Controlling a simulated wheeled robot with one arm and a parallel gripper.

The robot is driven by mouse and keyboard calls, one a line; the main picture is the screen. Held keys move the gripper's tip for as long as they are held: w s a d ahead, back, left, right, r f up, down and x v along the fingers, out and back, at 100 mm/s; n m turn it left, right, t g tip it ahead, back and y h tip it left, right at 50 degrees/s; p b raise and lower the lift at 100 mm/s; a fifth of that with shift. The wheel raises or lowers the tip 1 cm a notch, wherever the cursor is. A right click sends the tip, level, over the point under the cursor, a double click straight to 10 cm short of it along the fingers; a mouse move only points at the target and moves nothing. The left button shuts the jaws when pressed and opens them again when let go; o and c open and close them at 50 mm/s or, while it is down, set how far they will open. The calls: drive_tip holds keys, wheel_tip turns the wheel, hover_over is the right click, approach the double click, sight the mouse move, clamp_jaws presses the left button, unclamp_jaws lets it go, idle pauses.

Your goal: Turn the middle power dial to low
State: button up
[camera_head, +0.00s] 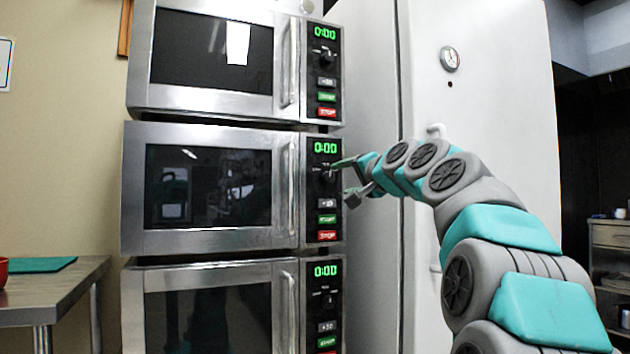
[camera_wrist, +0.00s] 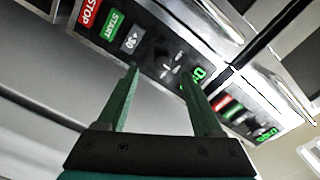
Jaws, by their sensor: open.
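The middle microwave (camera_head: 215,190) is in a stack of three and shows 0:00 in green. Its power dial (camera_head: 328,174) is a small dark knob under the display, partly hidden by my gripper in the head view. In the wrist view the dial (camera_wrist: 172,70) shows small and dark, beyond and between the fingertips; its setting is too small to read. My gripper (camera_head: 342,182) is open and empty, its fingers pointing at the middle panel near the dial. In the wrist view the green fingers (camera_wrist: 162,78) are spread apart. I cannot tell whether either finger touches the panel.
The top microwave (camera_head: 212,55) and bottom microwave (camera_head: 212,310) have similar panels and dials. Vertical door handles (camera_head: 289,190) stand out left of the panels. A tall white cabinet (camera_head: 480,80) is behind my arm. A metal table (camera_head: 50,290) stands at the left.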

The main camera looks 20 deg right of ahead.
sight(330, 178)
drive_tip(key=shift+w+d+r+p, duration=0.1)
drive_tip(key=shift+w+p, duration=0.1)
drive_tip(key=shift+w, duration=1.1)
drive_tip(key=shift+w+a+r+p, duration=0.15)
drive_tip(key=shift+w+p, duration=0.1)
drive_tip(key=shift+w, duration=1.1)
drive_tip(key=shift+w+d+r+p, duration=0.1)
drive_tip(key=shift+w+d+p, duration=0.1)
drive_tip(key=shift+w, duration=1.1)
clamp_jaws()
